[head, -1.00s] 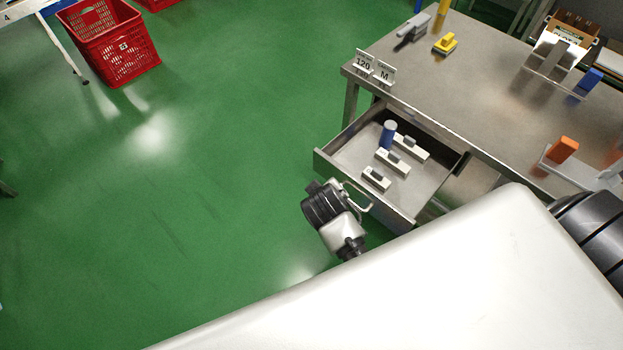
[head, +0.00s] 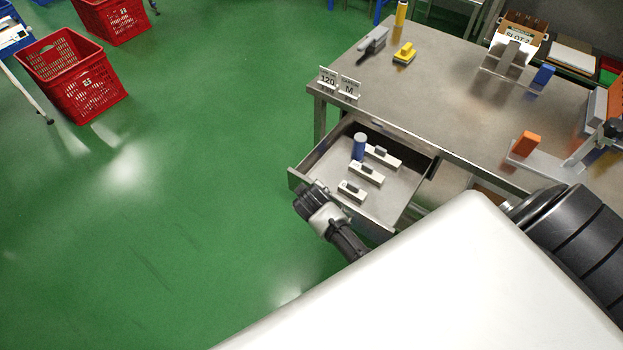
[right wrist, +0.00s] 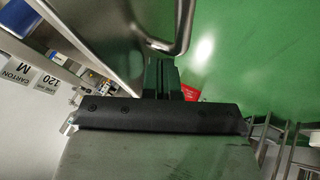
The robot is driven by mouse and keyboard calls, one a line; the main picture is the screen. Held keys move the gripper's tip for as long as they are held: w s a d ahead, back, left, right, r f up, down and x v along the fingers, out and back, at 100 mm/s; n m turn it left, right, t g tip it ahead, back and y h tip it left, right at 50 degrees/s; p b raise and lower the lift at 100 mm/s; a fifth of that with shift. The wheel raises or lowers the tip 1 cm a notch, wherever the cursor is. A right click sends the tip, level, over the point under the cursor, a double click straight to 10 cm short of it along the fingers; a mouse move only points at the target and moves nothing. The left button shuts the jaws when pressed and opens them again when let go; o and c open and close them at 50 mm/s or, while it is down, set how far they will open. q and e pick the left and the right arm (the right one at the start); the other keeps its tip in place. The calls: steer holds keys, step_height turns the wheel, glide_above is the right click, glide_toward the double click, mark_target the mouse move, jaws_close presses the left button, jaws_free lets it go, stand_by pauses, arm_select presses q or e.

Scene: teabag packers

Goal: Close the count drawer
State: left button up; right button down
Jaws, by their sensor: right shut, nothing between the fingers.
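The count drawer (head: 345,213) stands pulled out from under the steel table in the head view. It holds a blue cylinder (head: 359,147) and several pale blocks with grey tops (head: 366,173). My right gripper (head: 318,189) is at the outer side of the drawer front, close to its handle; I cannot tell if it touches. In the right wrist view its dark fingers (right wrist: 161,78) are shut and empty, just below the bent metal handle bar (right wrist: 183,35). The drawer's metal face (right wrist: 105,35) is to their left. My left gripper is not in view.
The table top (head: 440,95) carries a 120 sign (head: 327,79), an M sign (head: 349,88), a yellow item (head: 404,53) and an orange block (head: 526,144). Red crates (head: 72,80) stand on the floor at upper left. The green floor left of the drawer is clear.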

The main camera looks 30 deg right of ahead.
mark_target(365, 135)
steer(key=shift+w+d, duration=0.1)
steer(key=shift+d, duration=0.1)
stand_by(0.3)
steer(key=w+d, duration=0.1)
steer(key=d, duration=0.3)
steer(key=w+d, duration=0.2)
steer(key=d, duration=0.2)
steer(key=w+d, duration=0.2)
steer(key=d, duration=0.2)
steer(key=shift+b, duration=0.4)
steer(key=w+d+b, duration=0.1)
steer(key=d+b, duration=0.1)
steer(key=d, duration=0.2)
steer(key=w+d+b, duration=0.2)
steer(key=d, duration=0.2)
steer(key=w+d+b, duration=0.2)
steer(key=d, duration=0.2)
steer(key=shift+f, duration=0.15)
steer(key=shift+w+d+b, duration=0.35)
steer(key=shift+d+b, duration=0.2)
steer(key=shift+d, duration=0.35)
steer(key=shift+d+r, duration=0.15)
steer(key=shift+r, duration=0.15)
steer(key=shift+w+d+r, duration=0.1)
